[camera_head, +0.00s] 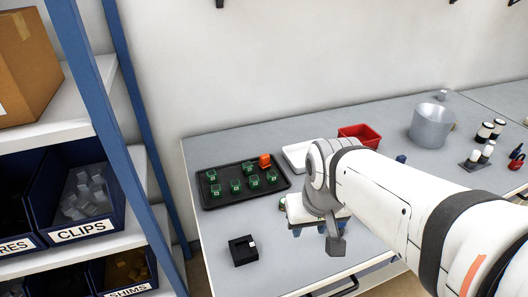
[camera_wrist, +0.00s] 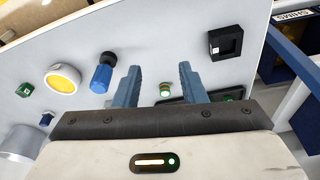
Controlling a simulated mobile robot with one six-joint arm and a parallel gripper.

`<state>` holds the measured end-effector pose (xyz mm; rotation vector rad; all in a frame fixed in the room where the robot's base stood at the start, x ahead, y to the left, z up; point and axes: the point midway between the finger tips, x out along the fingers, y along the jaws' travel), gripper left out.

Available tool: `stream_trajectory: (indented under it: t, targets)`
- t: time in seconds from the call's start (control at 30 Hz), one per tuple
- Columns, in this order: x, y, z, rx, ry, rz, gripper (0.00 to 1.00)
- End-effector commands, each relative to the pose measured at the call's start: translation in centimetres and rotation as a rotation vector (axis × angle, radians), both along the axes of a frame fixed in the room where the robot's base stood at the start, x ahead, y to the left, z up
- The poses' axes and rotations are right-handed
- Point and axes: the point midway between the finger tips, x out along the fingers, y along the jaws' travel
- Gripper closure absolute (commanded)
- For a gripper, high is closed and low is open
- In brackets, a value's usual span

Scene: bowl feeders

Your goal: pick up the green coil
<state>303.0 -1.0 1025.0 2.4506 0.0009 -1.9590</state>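A small round coil (camera_wrist: 165,90) with a pale centre and green and orange-red sides lies on the table, seen between my fingers in the wrist view. What seems to be the same piece (camera_head: 282,203) shows small beside the black tray in the head view, partly hidden by my gripper. My gripper (camera_wrist: 158,75) is open, its two blue-grey fingers wide apart with nothing held. In the head view my gripper (camera_head: 310,229) hangs over the table right of the black tray; the gap to the coil is hard to judge.
A black tray (camera_head: 206,171) holds several green blocks and one orange block. A black square box (camera_head: 243,250) stands near the front edge. A blue-topped piece (camera_wrist: 102,72) and a yellow-faced round piece (camera_wrist: 62,78) lie nearby. A red bin (camera_head: 360,134) and grey bowl (camera_head: 431,125) stand behind.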

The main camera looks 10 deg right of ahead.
Motion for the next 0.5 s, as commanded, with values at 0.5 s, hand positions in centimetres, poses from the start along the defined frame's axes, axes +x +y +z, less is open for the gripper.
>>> stream_trajectory:
  t: [0.5]
  targets:
    - [9.4, -0.1, 0.1, 0.029, 0.1, -0.155, 0.46]
